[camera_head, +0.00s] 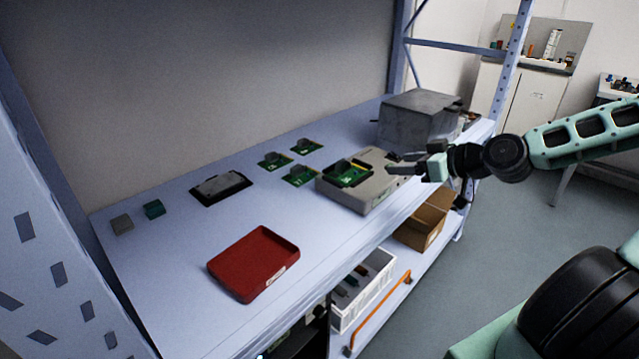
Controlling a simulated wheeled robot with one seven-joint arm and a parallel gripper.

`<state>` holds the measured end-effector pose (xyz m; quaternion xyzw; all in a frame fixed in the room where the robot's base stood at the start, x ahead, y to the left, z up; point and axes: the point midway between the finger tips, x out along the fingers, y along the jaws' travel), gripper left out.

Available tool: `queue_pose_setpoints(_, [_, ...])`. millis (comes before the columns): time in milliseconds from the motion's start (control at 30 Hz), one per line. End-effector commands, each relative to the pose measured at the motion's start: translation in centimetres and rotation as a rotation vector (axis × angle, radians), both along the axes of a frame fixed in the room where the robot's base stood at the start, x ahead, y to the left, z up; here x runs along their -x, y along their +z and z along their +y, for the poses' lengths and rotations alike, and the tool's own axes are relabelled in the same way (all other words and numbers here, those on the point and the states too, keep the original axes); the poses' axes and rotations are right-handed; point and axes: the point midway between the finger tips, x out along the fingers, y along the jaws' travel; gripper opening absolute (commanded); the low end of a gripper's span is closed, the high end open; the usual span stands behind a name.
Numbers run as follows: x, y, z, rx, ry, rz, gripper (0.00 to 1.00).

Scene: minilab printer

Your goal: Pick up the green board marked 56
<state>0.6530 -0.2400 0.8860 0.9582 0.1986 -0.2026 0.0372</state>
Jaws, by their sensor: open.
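Three green boards lie on the shelf top: a left one (275,161), a far one (306,147) and a near one (300,176). Another green board (348,173) sits on top of a grey box-shaped device (376,192). Each board carries a grey raised part. Light marks show on the boards but are too small to read, so I cannot tell which is marked 56. My gripper (394,162) is open and empty, reaching in from the right over the right side of the grey device, just right of the board on it.
A red tray (254,262) lies at the shelf's front. A black-framed grey pad (221,187), a teal block (154,209) and a grey block (122,224) are at left. A large grey metal box (414,119) stands behind my gripper. A cardboard box (426,220) is below.

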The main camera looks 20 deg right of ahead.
Motion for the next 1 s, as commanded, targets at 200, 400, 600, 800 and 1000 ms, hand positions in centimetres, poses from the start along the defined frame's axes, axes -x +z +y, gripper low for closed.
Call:
queue_pose_setpoints(200, [-1.4, -0.3, -0.2, 0.001, -0.015, -0.028, 0.59])
queue_pose_setpoints(400, [-4.6, -1.8, 1.3, 0.001, -0.014, -0.026, 0.59])
queue_pose_setpoints(600, [-8.0, -3.3, 2.6, -0.001, -0.015, -0.026, 0.59])
queue_pose_setpoints(800, [-10.1, -4.2, 3.4, 0.0, -0.017, -0.025, 0.59])
queue_pose_setpoints(1000, [-11.1, -4.8, 4.2, 0.0, -0.016, -0.024, 0.59])
